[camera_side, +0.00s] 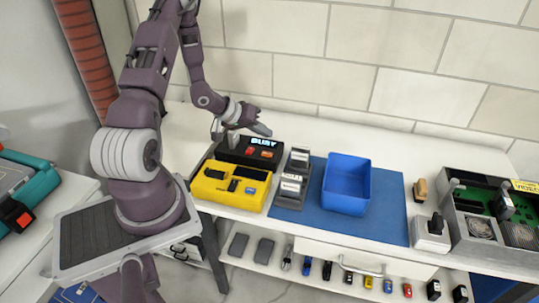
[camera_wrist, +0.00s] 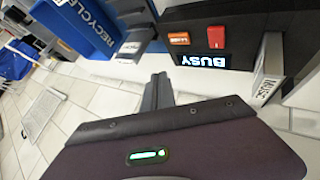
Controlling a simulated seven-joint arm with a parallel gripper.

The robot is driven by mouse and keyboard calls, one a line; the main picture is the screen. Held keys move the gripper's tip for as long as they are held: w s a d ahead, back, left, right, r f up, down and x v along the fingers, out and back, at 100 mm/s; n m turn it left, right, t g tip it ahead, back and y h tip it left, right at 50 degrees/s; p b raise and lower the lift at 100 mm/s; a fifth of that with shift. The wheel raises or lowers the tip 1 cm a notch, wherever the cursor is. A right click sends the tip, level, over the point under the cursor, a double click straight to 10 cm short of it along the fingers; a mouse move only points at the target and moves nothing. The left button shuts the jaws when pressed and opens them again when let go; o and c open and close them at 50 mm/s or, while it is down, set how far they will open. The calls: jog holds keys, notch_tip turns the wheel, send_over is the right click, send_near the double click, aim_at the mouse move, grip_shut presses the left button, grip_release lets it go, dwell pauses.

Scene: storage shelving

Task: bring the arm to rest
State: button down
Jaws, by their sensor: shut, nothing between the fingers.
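My gripper (camera_side: 262,129) hangs over the back left of the white bench, close to a black device (camera_side: 232,154) with a lit display reading BUSY. In the wrist view the fingers of my gripper (camera_wrist: 158,88) are together with nothing between them. The black device (camera_wrist: 240,30) shows there too, with an orange button (camera_wrist: 179,38), a red button (camera_wrist: 215,37) and the BUSY display (camera_wrist: 203,61). I cannot tell whether the gripper touches the device.
A yellow case (camera_side: 231,190) lies in front of the device. Right of it are grey labelled holders (camera_side: 291,187), then a blue bin (camera_side: 346,190) on a blue mat (camera_side: 388,222). An open metal chassis (camera_side: 480,228) stands far right. The bench behind the mat is clear.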

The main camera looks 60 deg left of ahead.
notch_tip(320, 180, up, 13)
jog(key=w+d+m+g+y, duration=0.2)
jog(key=m+y, duration=0.1)
jog(key=s+d+r+m+y, duration=0.1)
jog(key=s+d+r, duration=0.3)
jog(key=d+r, duration=0.45)
jog(key=s+d+r+m+h, duration=0.1)
jog(key=s+d+r+m, duration=0.1)
jog(key=s+d, duration=0.6)
jog(key=s+d+r+m+g+h, duration=0.1)
jog(key=s+d+r+m+h, duration=0.1)
jog(key=s+d, duration=0.6)
jog(key=s+r, duration=0.1)
jog(key=s, duration=0.2)
jog(key=shift+d+g+h, duration=0.15)
jog(key=shift+g+h, duration=0.15)
